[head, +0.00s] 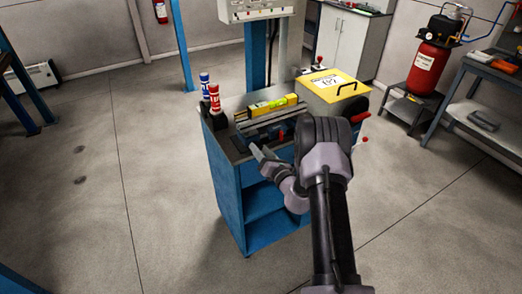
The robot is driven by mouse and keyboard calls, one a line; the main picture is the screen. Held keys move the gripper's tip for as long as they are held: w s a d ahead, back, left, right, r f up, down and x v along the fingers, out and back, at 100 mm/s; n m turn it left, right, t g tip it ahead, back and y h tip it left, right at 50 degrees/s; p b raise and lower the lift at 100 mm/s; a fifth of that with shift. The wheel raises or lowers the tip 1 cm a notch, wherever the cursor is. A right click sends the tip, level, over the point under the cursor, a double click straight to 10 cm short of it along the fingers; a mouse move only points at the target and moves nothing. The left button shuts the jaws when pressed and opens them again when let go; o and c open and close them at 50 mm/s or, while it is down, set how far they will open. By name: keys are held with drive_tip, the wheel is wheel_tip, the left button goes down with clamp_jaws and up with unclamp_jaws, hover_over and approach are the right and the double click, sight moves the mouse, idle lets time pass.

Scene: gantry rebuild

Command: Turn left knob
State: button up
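A white control panel (256,12) is at the top of the head view, cut off by the upper edge. Small dark and coloured marks show along its lower front, too small to tell which is the left knob. My gripper (259,153) is at the front of the blue cart, low and well apart from the panel. It points up and to the left, near the front edge of the cart top. Its fingers are too small to tell whether they are open or shut. Nothing is seen held in it.
The blue cart (229,190) carries a yellow spirit level (271,106), a yellow box (327,88) and red and blue cylinders (214,98). A blue post (182,45) stands behind. A red compressor (430,68) stands right. The floor left of the cart is clear.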

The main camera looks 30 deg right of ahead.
drive_tip(key=shift+o, duration=0.8)
